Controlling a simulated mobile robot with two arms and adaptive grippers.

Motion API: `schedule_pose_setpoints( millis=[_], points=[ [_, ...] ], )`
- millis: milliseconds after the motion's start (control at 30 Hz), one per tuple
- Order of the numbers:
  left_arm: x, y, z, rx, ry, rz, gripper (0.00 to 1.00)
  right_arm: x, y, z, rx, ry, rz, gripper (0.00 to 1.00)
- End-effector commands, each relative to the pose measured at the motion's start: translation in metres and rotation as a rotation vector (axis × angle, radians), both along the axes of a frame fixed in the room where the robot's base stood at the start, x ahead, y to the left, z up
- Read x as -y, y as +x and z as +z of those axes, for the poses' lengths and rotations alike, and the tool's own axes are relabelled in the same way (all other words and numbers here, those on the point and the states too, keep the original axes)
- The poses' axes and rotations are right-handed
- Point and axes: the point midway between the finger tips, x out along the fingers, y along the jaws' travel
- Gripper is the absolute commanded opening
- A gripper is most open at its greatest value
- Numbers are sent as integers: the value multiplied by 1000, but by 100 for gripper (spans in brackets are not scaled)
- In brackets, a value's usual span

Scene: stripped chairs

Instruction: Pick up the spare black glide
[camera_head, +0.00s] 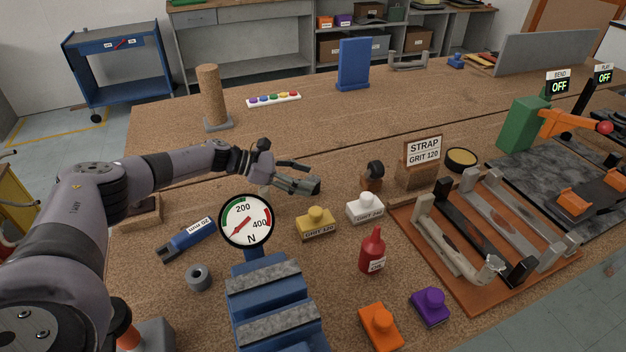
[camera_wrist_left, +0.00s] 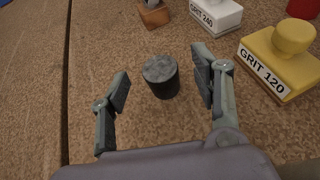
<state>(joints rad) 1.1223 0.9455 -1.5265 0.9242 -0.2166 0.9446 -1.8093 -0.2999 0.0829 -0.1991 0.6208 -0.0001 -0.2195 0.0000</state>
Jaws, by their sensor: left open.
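The black glide (camera_wrist_left: 161,77) is a short dark cylinder with a greyish top, standing on the brown bench. In the left wrist view it lies between the two fingers of my left gripper (camera_wrist_left: 161,88), with clear space on both sides. My left gripper is open and holds nothing. In the head view my left gripper (camera_head: 312,178) is over the middle of the bench, and I cannot make out the glide there. My right gripper is not in view.
A yellow GRIT 120 block (camera_head: 316,223) and a white GRIT 240 block (camera_head: 365,208) stand near the gripper. A small brown holder (camera_head: 372,184) is beyond them. A round force gauge (camera_head: 246,221) rises in front. Bare bench lies left of the glide.

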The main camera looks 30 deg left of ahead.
Motion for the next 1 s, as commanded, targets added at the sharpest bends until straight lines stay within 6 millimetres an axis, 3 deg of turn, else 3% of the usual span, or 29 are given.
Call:
schedule_pose_setpoints(
  millis=[100, 400, 1000],
  points=[
    [10, 6, -4, 0, 0, 1, 58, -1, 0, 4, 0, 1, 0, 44],
    [12, 8, -7, 0, 0, 1, 57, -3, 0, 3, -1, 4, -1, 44],
    [11, 7, -7, 0, 0, 1, 17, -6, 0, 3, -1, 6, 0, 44]
  ],
)
